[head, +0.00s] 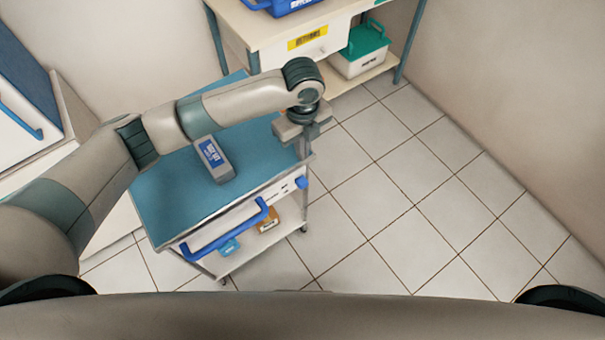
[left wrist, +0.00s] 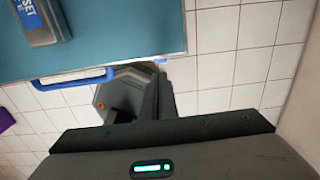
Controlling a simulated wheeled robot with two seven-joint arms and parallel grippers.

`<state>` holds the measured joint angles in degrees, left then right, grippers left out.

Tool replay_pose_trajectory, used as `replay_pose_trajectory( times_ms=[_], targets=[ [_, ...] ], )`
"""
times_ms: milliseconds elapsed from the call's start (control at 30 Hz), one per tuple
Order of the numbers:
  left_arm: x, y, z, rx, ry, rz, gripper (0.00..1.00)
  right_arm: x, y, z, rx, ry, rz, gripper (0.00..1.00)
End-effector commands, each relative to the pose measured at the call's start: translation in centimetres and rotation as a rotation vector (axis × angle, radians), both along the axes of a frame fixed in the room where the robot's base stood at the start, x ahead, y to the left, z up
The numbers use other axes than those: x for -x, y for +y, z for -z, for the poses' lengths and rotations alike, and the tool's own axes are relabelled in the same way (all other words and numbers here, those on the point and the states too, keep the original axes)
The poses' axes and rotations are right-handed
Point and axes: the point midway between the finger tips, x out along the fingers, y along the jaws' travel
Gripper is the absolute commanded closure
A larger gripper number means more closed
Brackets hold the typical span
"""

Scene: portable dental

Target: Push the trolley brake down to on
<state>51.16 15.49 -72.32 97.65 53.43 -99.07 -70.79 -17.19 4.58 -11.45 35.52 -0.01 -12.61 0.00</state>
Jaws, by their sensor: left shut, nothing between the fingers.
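The trolley (head: 180,200) has a teal top and a blue handle (head: 228,235) on its front. A small blue knob (head: 302,182), which looks like the brake lever, sticks out at the right end of the white front panel. In the left wrist view a bit of this blue knob (left wrist: 160,60) shows just beyond the fingertips. My left gripper (head: 304,150) points down by the trolley's right edge, above and behind the knob in the picture. Its fingers (left wrist: 160,78) are shut and empty. I cannot tell whether they touch the knob. My right gripper is out of view.
A grey box with a blue label (head: 214,160) lies on the trolley top. Small blue and orange items sit on the lower shelf. A bench (head: 270,30) with a green-lidded box (head: 360,55) stands behind. The tiled floor (head: 400,220) to the right is clear.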

Motion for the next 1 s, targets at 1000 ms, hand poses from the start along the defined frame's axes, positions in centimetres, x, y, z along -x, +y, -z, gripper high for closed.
replay_pose_trajectory(
  times_ms=[1000],
  targets=[
    [0.0, 0.0, 13.1, 0.001, 0.000, -0.001, 1.00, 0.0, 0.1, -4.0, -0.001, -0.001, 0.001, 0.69]
  ],
)
